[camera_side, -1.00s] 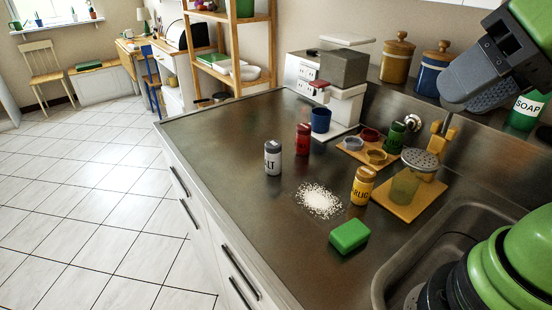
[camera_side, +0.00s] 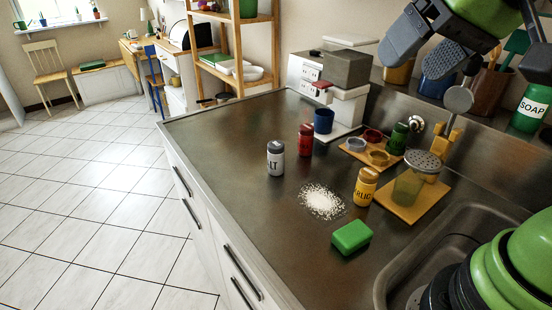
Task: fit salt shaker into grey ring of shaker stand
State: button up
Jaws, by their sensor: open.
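The salt shaker (camera_side: 275,158) is grey and white with a dark top and the letters LT showing. It stands upright on the worktop, left of the white spill. The shaker stand (camera_side: 352,152) is a wooden board behind and right of it. Its grey ring (camera_side: 355,145) is at the left and looks empty. A red ring (camera_side: 372,135) and a yellow ring (camera_side: 379,158) also look empty; a green shaker (camera_side: 398,139) stands at the right. My gripper (camera_side: 416,52) is at the upper right, open and empty, above the level of the stand and clear of the shakers.
A red shaker (camera_side: 305,140) and a blue cup (camera_side: 323,121) stand near the salt. A yellow garlic shaker (camera_side: 364,187), a green block (camera_side: 351,237) and a grater-topped jar (camera_side: 409,185) are to the right. The sink (camera_side: 440,240) is front right. The worktop's left part is clear.

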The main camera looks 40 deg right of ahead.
jog(key=w+f, duration=0.1)
jog(key=w, duration=0.6)
jog(key=n+g+h, duration=0.1)
jog(key=g+h, duration=0.1)
send_over(279, 146)
jog(key=s, duration=0.6)
notch_tip(279, 146, down, 13)
jog(key=shift+n, duration=0.5)
jog(key=x, duration=1.2)
jog(key=shift+w+a+r, duration=0.15)
jog(key=shift+w+a, duration=0.2)
jog(key=shift+a, duration=0.1)
jog(key=shift+x, duration=2.75)
jog(key=shift+s+a, duration=0.2)
jog(key=shift+c, duration=0.5)
jog(key=c, duration=1)
